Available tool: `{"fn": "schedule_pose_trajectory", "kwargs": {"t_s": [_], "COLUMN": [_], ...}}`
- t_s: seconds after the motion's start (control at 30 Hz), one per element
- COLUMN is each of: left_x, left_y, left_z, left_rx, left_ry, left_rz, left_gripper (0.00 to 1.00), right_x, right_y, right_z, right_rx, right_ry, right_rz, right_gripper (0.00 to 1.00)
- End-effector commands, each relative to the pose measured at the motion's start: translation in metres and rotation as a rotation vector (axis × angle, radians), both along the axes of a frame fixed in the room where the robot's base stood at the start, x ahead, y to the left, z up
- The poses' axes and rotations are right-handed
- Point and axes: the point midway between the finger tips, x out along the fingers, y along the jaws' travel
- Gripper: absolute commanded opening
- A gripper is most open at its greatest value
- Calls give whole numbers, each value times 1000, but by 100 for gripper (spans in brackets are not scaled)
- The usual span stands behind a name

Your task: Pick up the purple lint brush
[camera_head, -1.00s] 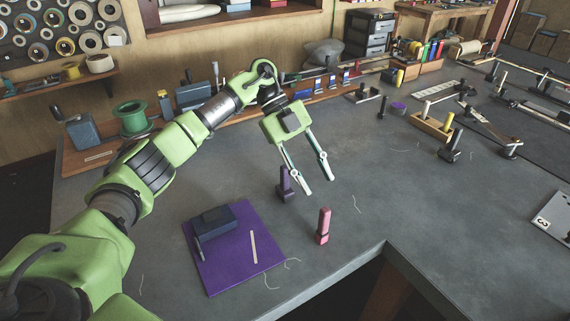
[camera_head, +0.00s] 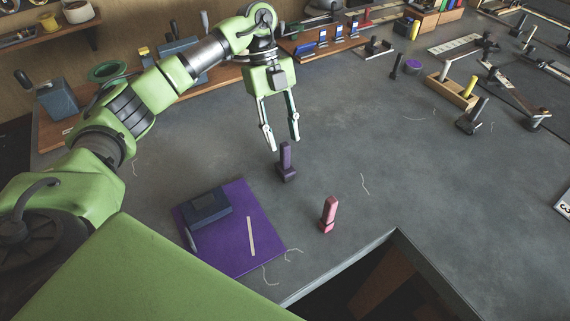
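The purple lint brush (camera_head: 286,162) stands upright on the grey workbench, its handle up and its dark base on the surface. My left gripper (camera_head: 283,145) points down with its two fingers apart, near the top of the handle. The fingers appear just above and behind the brush; I cannot tell whether they touch it. Nothing is held between the fingertips. My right gripper is not in the view.
A pink upright tool (camera_head: 328,214) stands to the right and nearer. A purple mat (camera_head: 240,255) with a dark block (camera_head: 207,206) lies to the left. The bench edge and a cut-out (camera_head: 385,270) are in front. The middle right of the bench (camera_head: 400,150) is mostly clear.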

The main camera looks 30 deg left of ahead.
Motion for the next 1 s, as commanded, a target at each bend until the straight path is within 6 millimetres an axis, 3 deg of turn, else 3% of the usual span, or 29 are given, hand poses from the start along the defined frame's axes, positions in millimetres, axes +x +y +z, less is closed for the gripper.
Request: {"fn": "schedule_pose_trajectory", "kwargs": {"t_s": [0.1,0.2,0.43,0.7,0.83,1.0], "left_x": [-2,-6,-10,-10,-10,-10], "left_y": [-2,-5,-13,-14,-14,-14], "left_z": [-7,-19,-48,-52,-51,-51], "left_rx": [1,1,-1,0,0,-1], "left_ry": [3,6,3,0,0,-1], "left_rz": [0,0,-1,-1,-1,-1], "left_gripper": [35,35,35,35,1,0], "right_x": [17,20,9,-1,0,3], "right_y": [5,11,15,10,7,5], "right_z": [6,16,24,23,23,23], "right_rx": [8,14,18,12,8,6], "right_ry": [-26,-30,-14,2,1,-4], "right_rz": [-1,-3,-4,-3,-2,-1], "right_gripper": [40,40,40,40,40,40]}}
